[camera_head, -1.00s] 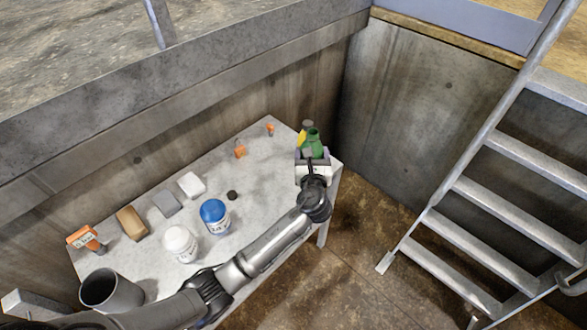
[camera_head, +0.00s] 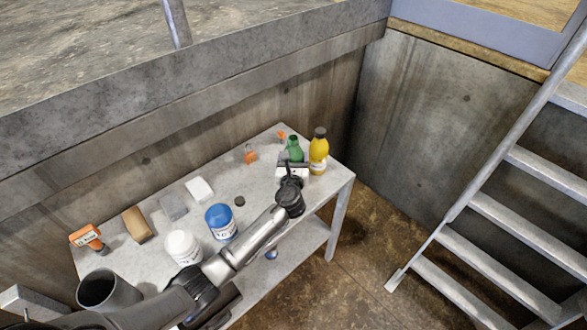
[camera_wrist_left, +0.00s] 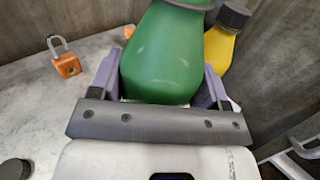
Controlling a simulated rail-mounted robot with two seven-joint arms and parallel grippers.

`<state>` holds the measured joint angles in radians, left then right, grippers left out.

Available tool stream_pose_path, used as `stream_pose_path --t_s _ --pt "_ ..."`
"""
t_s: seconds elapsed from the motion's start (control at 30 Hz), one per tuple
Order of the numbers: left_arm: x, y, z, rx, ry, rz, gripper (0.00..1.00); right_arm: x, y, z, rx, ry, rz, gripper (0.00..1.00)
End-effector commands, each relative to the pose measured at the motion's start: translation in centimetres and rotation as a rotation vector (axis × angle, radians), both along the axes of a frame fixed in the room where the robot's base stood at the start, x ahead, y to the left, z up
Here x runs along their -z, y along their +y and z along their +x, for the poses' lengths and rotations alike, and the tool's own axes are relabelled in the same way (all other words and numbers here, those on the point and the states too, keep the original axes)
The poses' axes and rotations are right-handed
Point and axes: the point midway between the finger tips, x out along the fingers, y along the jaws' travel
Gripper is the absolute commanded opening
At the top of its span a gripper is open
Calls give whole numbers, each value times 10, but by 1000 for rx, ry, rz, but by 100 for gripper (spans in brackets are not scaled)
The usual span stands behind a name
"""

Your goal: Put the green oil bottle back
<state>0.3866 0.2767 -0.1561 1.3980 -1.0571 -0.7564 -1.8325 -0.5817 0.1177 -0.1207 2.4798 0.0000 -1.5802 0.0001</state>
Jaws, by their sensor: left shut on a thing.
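The green oil bottle (camera_head: 294,149) is at the far right part of the grey table, just left of a yellow bottle with a dark cap (camera_head: 318,152). My left gripper (camera_head: 292,168) is shut on the green bottle. In the left wrist view the green bottle (camera_wrist_left: 162,55) stands between the two purple-grey fingers, and the yellow bottle (camera_wrist_left: 222,40) is close behind it to the right. The green bottle's base is hidden by the gripper, so I cannot tell whether it touches the table. My right gripper is not in view.
Orange padlocks (camera_head: 250,154) stand left of the bottles.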

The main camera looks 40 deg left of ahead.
Motion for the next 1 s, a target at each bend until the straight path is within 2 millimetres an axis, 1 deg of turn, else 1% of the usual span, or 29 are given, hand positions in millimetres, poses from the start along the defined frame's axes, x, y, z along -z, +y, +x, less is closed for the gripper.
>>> stream_pose_path --t_s 0.07,0.33,0.67,0.8,0.83,1.0 --pt "5 0 0 0 -1 1 34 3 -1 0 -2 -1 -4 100" --pt "37 0 0 0 0 0 34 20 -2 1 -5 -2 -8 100" --pt "38 0 0 0 -2 1 34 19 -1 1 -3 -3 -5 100" --pt "42 0 0 0 -1 1 34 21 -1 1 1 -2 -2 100" --pt "42 0 0 0 0 0 72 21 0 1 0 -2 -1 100" --pt "42 0 0 0 0 0 88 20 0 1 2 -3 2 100"
